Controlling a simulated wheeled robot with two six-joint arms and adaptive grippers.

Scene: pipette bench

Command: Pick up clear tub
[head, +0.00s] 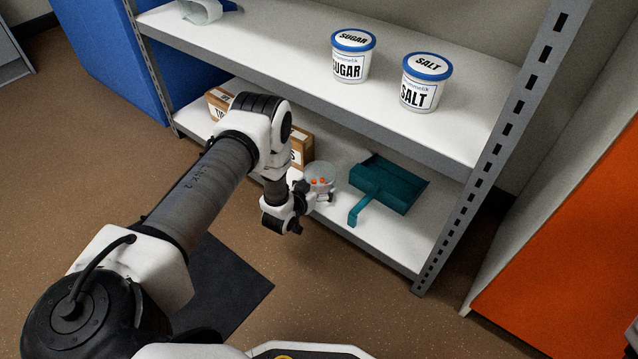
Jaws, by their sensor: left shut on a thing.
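The clear tub (319,172) is a small see-through container with orange bits showing in it, at the lower shelf. My left gripper (324,193) reaches in from the left and is shut on the tub at its near side. The gripper and wrist hide part of the tub, and I cannot tell whether it touches the shelf. My right gripper is not in view.
A teal dustpan (388,186) lies on the lower shelf (400,247) just right of the tub. Brown boxes (298,149) stand behind my arm. Sugar (352,60) and salt (420,88) tubs stand on the upper shelf (270,55). A grey upright (480,190) bounds the right side.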

